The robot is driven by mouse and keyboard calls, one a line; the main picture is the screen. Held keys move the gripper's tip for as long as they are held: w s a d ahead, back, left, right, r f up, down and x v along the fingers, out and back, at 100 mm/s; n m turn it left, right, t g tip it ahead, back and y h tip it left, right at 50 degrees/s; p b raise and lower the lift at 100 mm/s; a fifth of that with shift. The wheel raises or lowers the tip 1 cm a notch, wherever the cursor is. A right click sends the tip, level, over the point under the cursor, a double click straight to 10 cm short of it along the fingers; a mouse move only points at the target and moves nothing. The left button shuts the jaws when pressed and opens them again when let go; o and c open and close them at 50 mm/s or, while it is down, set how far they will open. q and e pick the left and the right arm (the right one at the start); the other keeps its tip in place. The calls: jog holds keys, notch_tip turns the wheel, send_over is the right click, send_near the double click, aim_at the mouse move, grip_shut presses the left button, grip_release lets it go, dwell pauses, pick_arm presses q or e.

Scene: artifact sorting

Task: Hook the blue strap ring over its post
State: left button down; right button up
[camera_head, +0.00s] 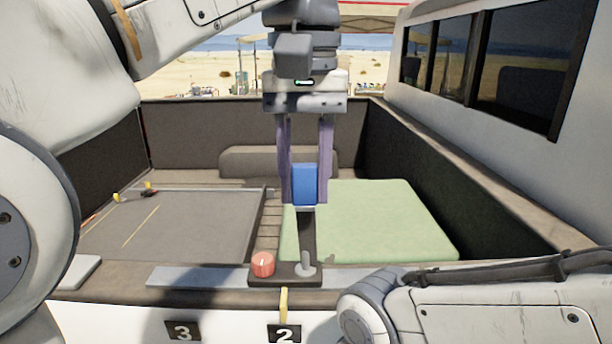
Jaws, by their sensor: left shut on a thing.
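My left gripper (305,190) hangs down in the middle of the view. Its two purple fingers are shut on a blue block-like piece (305,180), which appears to be part of the blue strap ring. A pale edge shows at the bottom of the blue piece. A dark strap (307,232) runs from below it down towards a dark base plate (284,281). A short grey post (305,265) stands on that plate, below the blue piece. The ring's opening cannot be made out. My right gripper is not in view; only my right arm shows at lower right.
A red knob (263,264) sits left of the post. A yellow strip (284,303) hangs above the "2" label (285,334); a "3" label (183,331) is further left. A green pad (390,222) and a grey panel (180,225) lie behind, inside the dark-walled bed.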

aim_at(305, 211)
pick_arm(q)
jog(key=shift+s+f+b, duration=0.25)
jog(key=shift+f+b, duration=0.15)
notch_tip(305, 211, down, 6)
jog(key=b, duration=0.4)
jog(key=shift+r, duration=0.2)
jog(key=shift+f+b, duration=0.35)
jog(key=shift+f, duration=0.15)
jog(key=shift+p, duration=0.4)
dwell(0.3)
jog(key=shift+f+b, duration=0.3)
jog(key=shift+f, duration=0.1)
jog(key=shift+f, duration=0.3)
jog(key=shift+f+b, duration=0.2)
jog(key=shift+b, duration=0.15)
dwell(0.5)
jog(key=shift+f+b, duration=0.55)
jog(key=shift+f, duration=0.2)
jog(key=shift+f, duration=0.4)
dwell(0.3)
